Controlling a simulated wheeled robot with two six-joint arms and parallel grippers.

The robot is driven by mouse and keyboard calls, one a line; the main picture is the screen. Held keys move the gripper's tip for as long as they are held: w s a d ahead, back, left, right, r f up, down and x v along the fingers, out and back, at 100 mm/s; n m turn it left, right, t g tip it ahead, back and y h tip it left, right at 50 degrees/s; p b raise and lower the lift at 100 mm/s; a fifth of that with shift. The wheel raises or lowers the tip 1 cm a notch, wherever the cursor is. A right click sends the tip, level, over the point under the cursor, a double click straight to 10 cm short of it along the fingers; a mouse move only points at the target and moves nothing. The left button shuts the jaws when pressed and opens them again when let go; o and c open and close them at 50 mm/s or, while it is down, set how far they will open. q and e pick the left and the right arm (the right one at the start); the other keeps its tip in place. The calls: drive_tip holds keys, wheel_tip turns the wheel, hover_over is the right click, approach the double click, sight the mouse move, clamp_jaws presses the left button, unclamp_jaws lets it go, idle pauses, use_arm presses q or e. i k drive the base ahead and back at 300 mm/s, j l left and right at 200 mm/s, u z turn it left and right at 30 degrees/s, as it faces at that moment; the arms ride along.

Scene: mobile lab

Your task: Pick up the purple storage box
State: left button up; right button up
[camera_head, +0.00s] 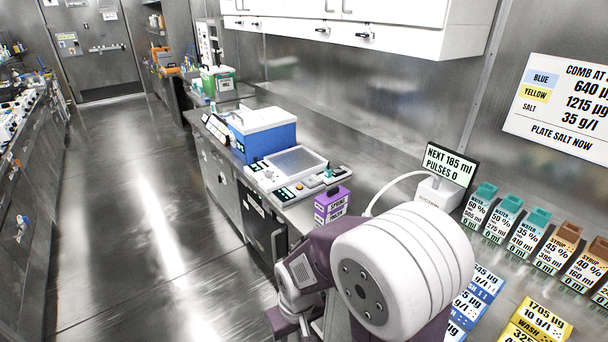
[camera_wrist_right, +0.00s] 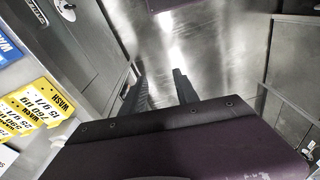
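The purple storage box (camera_head: 332,205) stands upright on the right-hand counter in the head view, with white labels on its front. It is beside a bench instrument, just past my right arm, which may hide part of its lower side. My right arm fills the lower middle of the head view, and its fingertips are not visible there. In the right wrist view my right gripper (camera_wrist_right: 158,88) has its two dark fingers apart, with only floor visible between them. The purple box is not visible between those fingers. My left gripper is not in view.
A blue box with a white lid (camera_head: 264,132) and a flat instrument (camera_head: 296,166) stand left of the purple box. A small monitor (camera_head: 450,165), several labelled bottles (camera_head: 510,225) and yellow packs (camera_head: 535,322) are to the right. The aisle floor (camera_head: 150,220) is clear.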

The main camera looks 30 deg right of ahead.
sight(328, 206)
drive_tip(key=i+z, duration=0.3)
drive_tip(key=i, duration=0.25)
drive_tip(key=i+j+z, duration=0.25)
drive_tip(key=i, duration=0.25)
drive_tip(key=i+l, duration=0.1)
drive_tip(key=l, duration=0.3)
drive_tip(key=i+l, duration=0.15)
drive_tip(key=l, duration=0.2)
